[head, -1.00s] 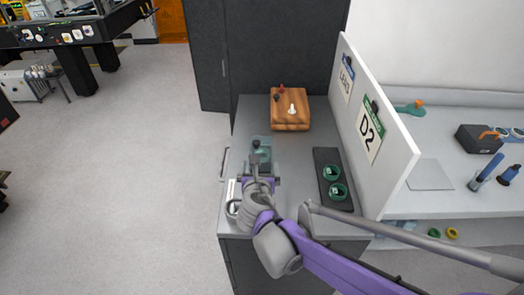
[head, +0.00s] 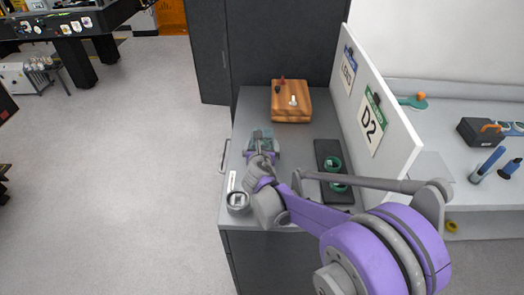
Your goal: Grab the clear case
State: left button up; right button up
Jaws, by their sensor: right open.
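The clear case (head: 264,132) is a see-through, greenish box on the grey cabinet top, in front of the wooden box. My right gripper (head: 262,146) is open, pointing away from me over the near part of the case. The fingers and wrist hide much of the case, and I cannot tell whether the fingers touch it. My left gripper is not in view.
A wooden box (head: 291,110) with small knobs stands behind. A black tray (head: 328,149) with green rings lies to the right. A grey ring-shaped object (head: 237,203) sits near the front left edge. A white divider panel (head: 404,142) borders the right side.

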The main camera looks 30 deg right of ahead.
jog(key=c, duration=1.3)
jog(key=shift+o, duration=0.2)
jog(key=shift+r, duration=0.15)
